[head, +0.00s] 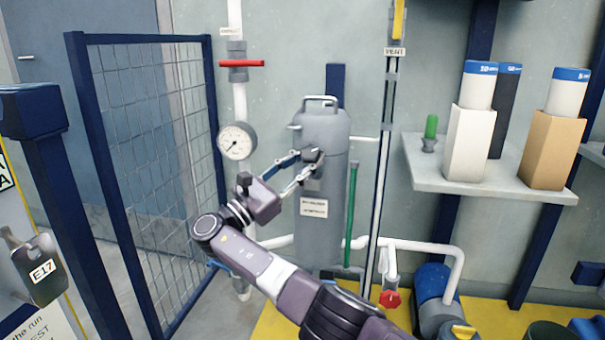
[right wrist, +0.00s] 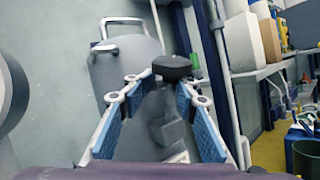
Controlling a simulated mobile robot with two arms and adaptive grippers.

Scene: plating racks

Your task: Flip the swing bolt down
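The grey filter housing (head: 322,210) stands upright against the wall, with a handle (head: 320,101) on its lid. The dark knob (head: 313,155) of what looks like the swing bolt is at its upper front. It also shows in the right wrist view (right wrist: 172,67), just beyond my fingertips and nearer the right-hand one. A grey bracket (right wrist: 165,128) lies below it between the fingers. My right gripper (head: 306,166) is open at the housing's upper front, fingers spread around the bolt area. Contact cannot be told. The bolt's shank is mostly hidden. My left gripper is out of view.
A pressure gauge (head: 237,141) and a red-handled valve (head: 241,63) are on the pipe left of the housing. A mesh gate (head: 158,165) stands farther left. A shelf (head: 487,180) with boxed filter cartridges is at right. A green rod (head: 351,215) stands beside the housing.

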